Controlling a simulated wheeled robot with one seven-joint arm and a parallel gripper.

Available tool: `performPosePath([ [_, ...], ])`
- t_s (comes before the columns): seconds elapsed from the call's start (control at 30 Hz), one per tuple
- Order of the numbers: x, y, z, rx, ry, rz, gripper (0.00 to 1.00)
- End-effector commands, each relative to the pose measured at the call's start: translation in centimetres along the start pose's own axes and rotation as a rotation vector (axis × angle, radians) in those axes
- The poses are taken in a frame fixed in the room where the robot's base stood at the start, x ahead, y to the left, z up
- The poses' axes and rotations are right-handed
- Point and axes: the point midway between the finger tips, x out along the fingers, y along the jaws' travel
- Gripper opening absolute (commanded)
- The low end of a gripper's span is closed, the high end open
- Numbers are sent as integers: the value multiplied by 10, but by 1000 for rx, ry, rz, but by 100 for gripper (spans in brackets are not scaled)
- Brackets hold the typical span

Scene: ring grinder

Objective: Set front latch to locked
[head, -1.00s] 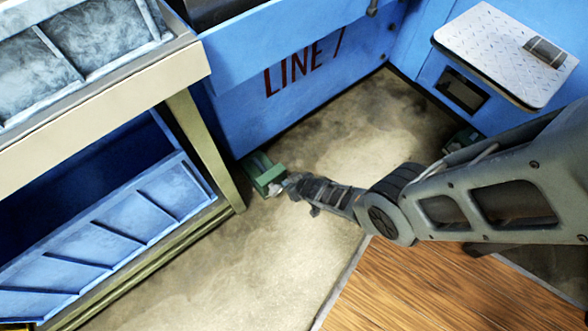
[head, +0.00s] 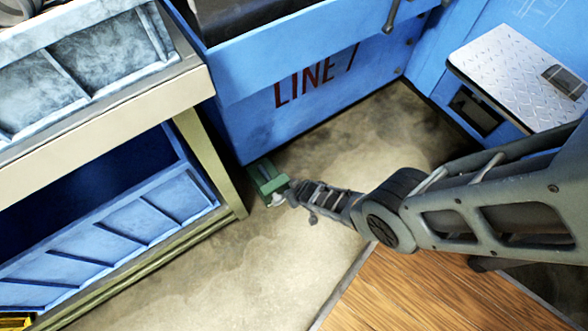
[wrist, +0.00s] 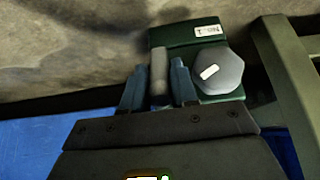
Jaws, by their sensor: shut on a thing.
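The front latch appears to be a green box (head: 268,181) low on the floor by the blue machine's base, close to the bench leg. In the wrist view the green box (wrist: 185,33) carries a small white label, only partly readable, and a grey hexagonal knob (wrist: 218,74) with a pale mark. A grey upright handle (wrist: 159,68) stands left of the knob. My gripper (wrist: 157,86) has its two blue-grey fingers on either side of this handle and is shut on it. In the head view my gripper (head: 290,193) reaches the box's right side; its fingertips are small there.
A beige-framed bench (head: 190,135) with blue bins stands at left, its leg beside the box. The blue "LINE" machine panel (head: 340,100) rises behind. A metal tread plate (head: 515,75) is at upper right. The concrete floor (head: 250,270) in front is clear.

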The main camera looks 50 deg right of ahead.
Motion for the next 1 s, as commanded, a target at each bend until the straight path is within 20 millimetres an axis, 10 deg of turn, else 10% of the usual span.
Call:
performPosePath([
  [0.13,0,0,0,-1,1,0,0],
  [0.17,0,0,0,-1,1,0,29],
  [0.4,0,0,0,-1,1,0,50],
  [1.0,2,4,0,-1,13,0,50],
])
